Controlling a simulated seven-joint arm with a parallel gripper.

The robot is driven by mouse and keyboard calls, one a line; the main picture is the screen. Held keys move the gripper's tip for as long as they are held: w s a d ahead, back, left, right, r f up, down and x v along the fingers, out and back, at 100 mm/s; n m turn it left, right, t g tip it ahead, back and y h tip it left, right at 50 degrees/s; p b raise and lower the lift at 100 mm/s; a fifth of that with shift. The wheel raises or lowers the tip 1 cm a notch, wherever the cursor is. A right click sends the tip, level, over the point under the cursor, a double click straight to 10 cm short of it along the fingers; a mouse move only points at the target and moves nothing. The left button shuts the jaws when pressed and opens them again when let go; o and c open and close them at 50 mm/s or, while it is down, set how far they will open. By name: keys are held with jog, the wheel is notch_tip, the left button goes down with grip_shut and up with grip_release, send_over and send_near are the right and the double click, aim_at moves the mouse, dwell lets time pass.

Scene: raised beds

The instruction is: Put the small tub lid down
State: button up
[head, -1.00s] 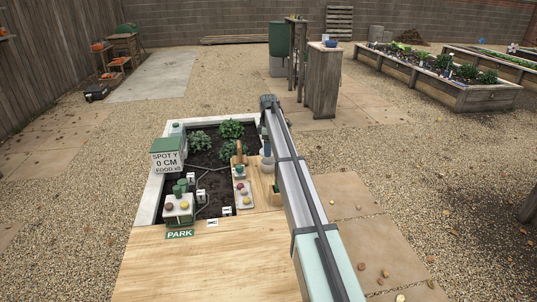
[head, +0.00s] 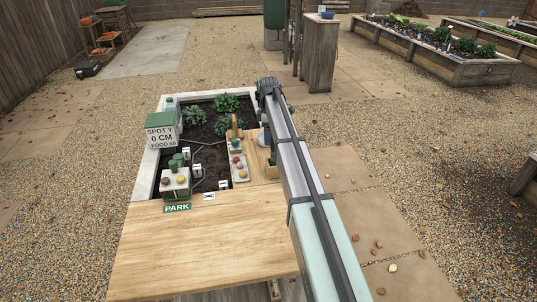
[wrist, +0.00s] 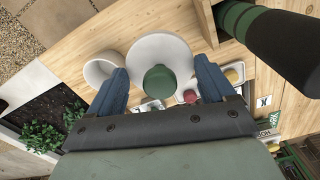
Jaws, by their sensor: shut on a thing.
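In the wrist view, a round white lid (wrist: 158,46) with a green knob (wrist: 160,82) sits between the two blue fingers of my gripper (wrist: 161,74), which is shut on it. A white open tub (wrist: 98,68) stands just left of the lid, partly behind the left finger. Pale wood lies beneath both. Whether the lid touches the wood or hangs above it, I cannot tell. In the head view my arm hides most of the gripper and the lid.
A dark cylinder with a green band (wrist: 272,38) rises close at the right in the wrist view. The planted bed (head: 165,104) holds leafy plants, a sign box (head: 162,133) and a button box (head: 174,184). The front wooden top (head: 205,245) is clear.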

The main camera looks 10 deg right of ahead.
notch_tip(320, 180, down, 9)
dwell(0.5)
jog(key=shift+f, duration=0.2)
jog(key=o, duration=0.9)
jog(key=shift+c, duration=0.2)
jog(key=shift+r, duration=0.1)
notch_tip(320, 180, up, 12)
jog(key=shift+r, duration=0.15)
